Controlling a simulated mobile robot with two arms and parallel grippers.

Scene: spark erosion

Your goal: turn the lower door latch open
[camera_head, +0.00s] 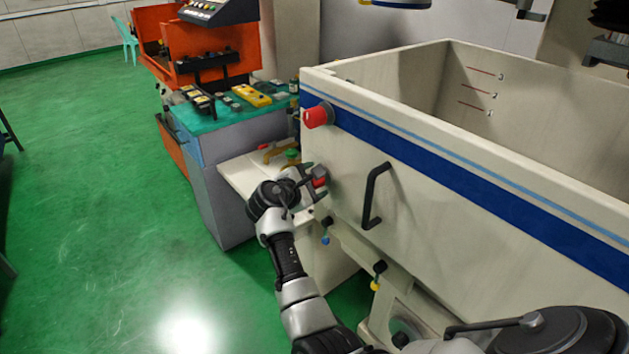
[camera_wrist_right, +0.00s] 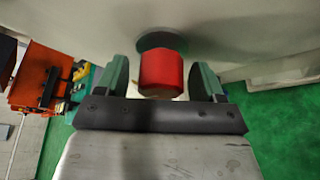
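The lower door latch is a red knob (camera_head: 320,183) on the pale front panel of the tank, partly hidden by my right gripper in the head view. In the right wrist view the red knob (camera_wrist_right: 161,73) sits between the two fingers on a dark round base. My right gripper (camera_head: 309,187) is open around the knob. The wrist view of the gripper (camera_wrist_right: 162,85) shows a gap on each side of the knob. A similar red upper latch (camera_head: 317,115) is on the panel above it. My left gripper is not in view.
A black handle (camera_head: 375,196) stands out from the tank door (camera_head: 440,215) to the right of the latch. A teal-topped cabinet (camera_head: 215,125) with tools and an orange machine (camera_head: 205,45) stand behind. The green floor (camera_head: 110,220) at left is clear.

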